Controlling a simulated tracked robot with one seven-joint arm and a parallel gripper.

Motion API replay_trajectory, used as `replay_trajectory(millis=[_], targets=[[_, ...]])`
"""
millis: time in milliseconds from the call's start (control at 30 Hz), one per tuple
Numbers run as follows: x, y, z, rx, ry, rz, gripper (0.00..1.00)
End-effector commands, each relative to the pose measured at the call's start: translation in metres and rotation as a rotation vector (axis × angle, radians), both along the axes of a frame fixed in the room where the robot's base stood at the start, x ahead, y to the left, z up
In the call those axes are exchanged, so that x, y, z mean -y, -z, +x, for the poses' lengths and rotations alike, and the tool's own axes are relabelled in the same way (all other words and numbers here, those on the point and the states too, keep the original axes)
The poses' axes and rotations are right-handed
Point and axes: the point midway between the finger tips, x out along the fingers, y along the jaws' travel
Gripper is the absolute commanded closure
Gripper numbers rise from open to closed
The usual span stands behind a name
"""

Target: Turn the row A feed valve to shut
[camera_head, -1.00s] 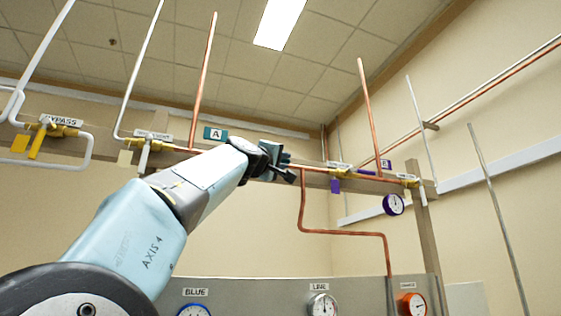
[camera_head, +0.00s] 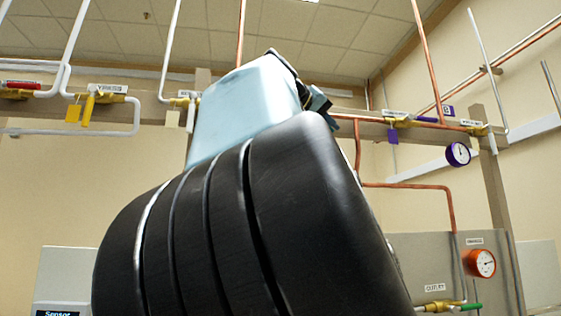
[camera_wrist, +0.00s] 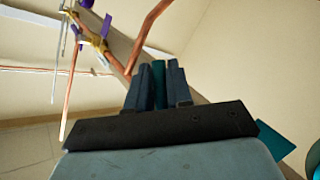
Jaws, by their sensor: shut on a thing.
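In the wrist view my gripper (camera_wrist: 158,84) has its two dark fingers closed on a narrow teal handle (camera_wrist: 158,72), which shows between them. The handle's colour matches the teal A tag seen earlier, but the valve body and its label are hidden, so I cannot read the handle's setting. In the head view only a small dark part of my gripper (camera_head: 318,101) shows past my arm, in front of the rail. The A tag is hidden there behind my arm.
The wooden rail (camera_head: 358,129) carries a purple-tagged valve (camera_head: 392,122) to the right and a yellow-handled bypass valve (camera_head: 90,103) to the left. A purple gauge (camera_head: 458,154) and copper pipe (camera_head: 408,186) are to the right. A teal plate (camera_wrist: 274,139) lies beside my gripper in the wrist view.

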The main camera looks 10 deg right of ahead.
Motion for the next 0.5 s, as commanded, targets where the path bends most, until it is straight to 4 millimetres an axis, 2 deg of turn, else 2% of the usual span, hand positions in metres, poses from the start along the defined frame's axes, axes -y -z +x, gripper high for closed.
replay_trajectory(millis=[500], targets=[[-0.023, 0.016, 0.000, 0.002, 0.004, 0.482, 1.00]])
